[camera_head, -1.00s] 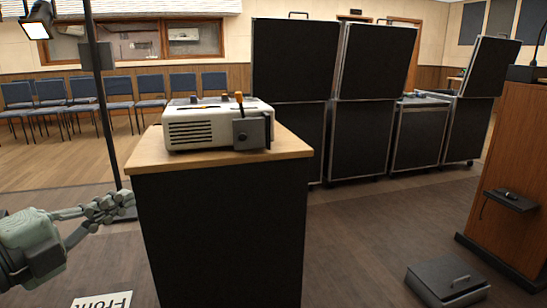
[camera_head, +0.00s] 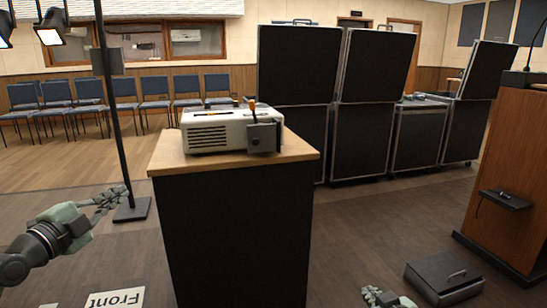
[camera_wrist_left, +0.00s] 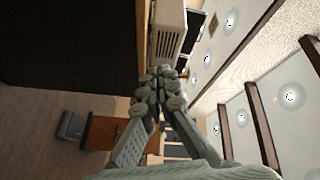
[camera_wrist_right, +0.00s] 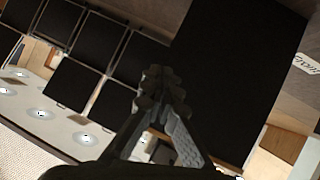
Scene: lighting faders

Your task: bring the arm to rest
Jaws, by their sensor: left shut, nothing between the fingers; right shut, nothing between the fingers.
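My left gripper (camera_head: 112,195) is shut and empty, to the left of the pedestal in the head view. It also shows shut in the left wrist view (camera_wrist_left: 160,85). My right gripper (camera_head: 372,294) shows at the bottom edge of the head view, right of the pedestal, and is shut and empty in the right wrist view (camera_wrist_right: 160,85). The white lighting fader box (camera_head: 215,130) stands on the wooden pedestal top (camera_head: 172,158), with an orange-tipped lever at its front. Neither gripper touches it.
The dark pedestal (camera_head: 235,235) stands between my two grippers. A lamp stand (camera_head: 110,120) rises behind my left gripper. A dark case (camera_head: 445,280) lies on the floor near my right gripper, and a wooden lectern (camera_head: 505,225) stands at the right.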

